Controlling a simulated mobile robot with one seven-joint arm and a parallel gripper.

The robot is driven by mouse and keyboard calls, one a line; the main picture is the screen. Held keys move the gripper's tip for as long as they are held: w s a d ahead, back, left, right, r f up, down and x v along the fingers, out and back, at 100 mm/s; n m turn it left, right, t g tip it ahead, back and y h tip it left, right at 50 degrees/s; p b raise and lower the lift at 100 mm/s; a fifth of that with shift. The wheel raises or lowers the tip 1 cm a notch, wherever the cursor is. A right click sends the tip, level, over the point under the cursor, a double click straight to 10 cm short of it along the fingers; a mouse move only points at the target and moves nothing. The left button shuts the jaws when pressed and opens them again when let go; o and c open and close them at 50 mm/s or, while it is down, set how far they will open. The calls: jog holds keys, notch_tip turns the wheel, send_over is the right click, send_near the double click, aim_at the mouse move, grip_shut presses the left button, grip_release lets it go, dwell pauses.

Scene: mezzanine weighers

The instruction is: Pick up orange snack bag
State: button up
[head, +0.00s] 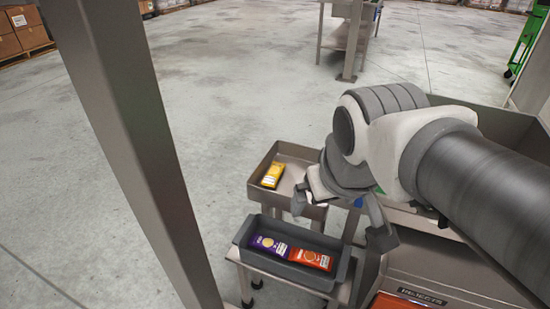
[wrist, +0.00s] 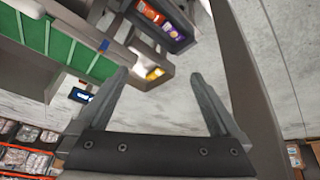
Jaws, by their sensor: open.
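The orange snack bag (head: 311,259) lies flat in the right half of a dark grey bin (head: 243,234), beside a purple snack bag (head: 269,245). In the wrist view, the orange bag (wrist: 151,13) and the purple bag (wrist: 170,30) show small near the top, in the dark bin. My gripper (head: 340,218) is open and appears above and behind the bin in the head view. Its two fingers stand wide apart in the wrist view (wrist: 158,79), with no bag held between them.
A yellow bag (head: 272,175) lies in a grey metal tray (head: 258,164) behind the bin. A grey post (head: 135,145) stands at the left. A machine marked "REJECTS" (head: 424,297) is at the lower right. Open concrete floor (head: 235,75) lies beyond.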

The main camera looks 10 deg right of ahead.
jog(key=w+d+f+n+g+h, duration=0.25)
jog(key=w+d+f, duration=0.2)
jog(key=w, duration=0.45)
jog(key=n+g+y+b, duration=0.3)
jog(key=n+b, duration=0.1)
jog(key=n, duration=0.5)
send_over(317, 258)
jog(key=f, duration=4.3)
jog(key=shift+s+d, duration=0.25)
jog(key=f+b, duration=0.1)
jog(key=f, duration=0.1)
jog(key=f+b, duration=0.1)
jog(key=f, duration=0.2)
jog(key=shift+w+a+f, duration=0.1)
jog(key=shift+w+a, duration=0.05)
jog(key=shift+a, duration=0.05)
jog(key=c, duration=1.3)
